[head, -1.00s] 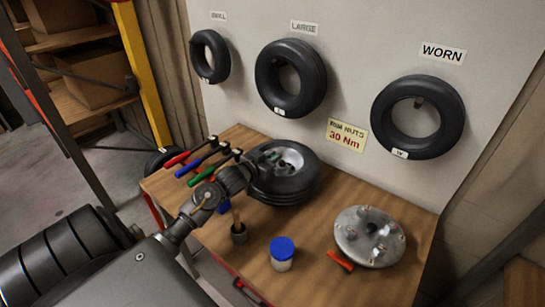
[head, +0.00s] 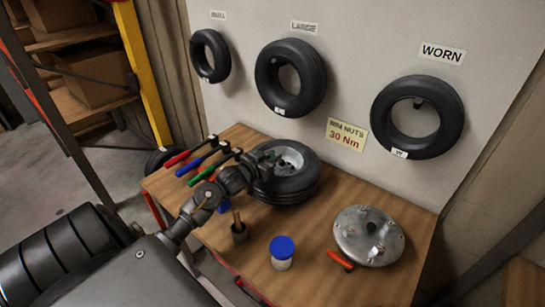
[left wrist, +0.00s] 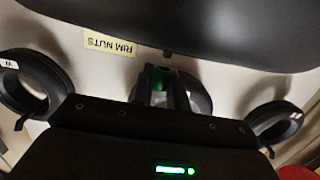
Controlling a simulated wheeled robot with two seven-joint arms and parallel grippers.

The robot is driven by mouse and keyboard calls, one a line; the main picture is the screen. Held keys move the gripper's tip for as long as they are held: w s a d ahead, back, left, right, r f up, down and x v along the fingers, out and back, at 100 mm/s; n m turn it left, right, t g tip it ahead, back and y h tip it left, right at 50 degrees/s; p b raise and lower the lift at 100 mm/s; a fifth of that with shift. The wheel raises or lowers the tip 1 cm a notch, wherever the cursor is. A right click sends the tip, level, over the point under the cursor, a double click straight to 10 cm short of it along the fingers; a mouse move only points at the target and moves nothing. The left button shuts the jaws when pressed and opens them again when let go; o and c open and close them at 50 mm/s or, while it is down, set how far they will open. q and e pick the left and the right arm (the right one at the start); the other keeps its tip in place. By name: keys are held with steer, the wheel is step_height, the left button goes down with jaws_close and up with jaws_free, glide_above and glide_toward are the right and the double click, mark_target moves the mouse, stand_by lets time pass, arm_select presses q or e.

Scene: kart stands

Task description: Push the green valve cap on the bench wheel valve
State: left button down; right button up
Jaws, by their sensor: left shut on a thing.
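The bench wheel (head: 292,190), a black tyre with a silver hub, lies flat on the wooden bench. My left gripper (head: 268,157) reaches over the wheel's left side beside the hub. In the left wrist view it (left wrist: 161,88) is shut, with the green valve cap (left wrist: 162,78) showing between its fingertips. The fingers mostly hide the cap, and the valve stem under it cannot be made out. The tyre also shows as a large dark curve (left wrist: 220,30) in the left wrist view. My right gripper is not in view.
Coloured-handled tools (head: 203,160) lie left of the wheel. Three tyres hang behind, one under the WORN sign (head: 443,53).

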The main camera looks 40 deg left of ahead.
arm_select(q)
steer(key=shift+f+b, duration=0.6)
steer(key=shift+f, duration=0.85)
steer(key=c, duration=1.3)
jaws_free()
steer(key=s+r+b, duration=0.1)
steer(key=s+b, duration=0.1)
steer(key=s, duration=0.8)
steer(key=shift+s+d+r, duration=0.15)
steer(key=shift+s+r, duration=0.25)
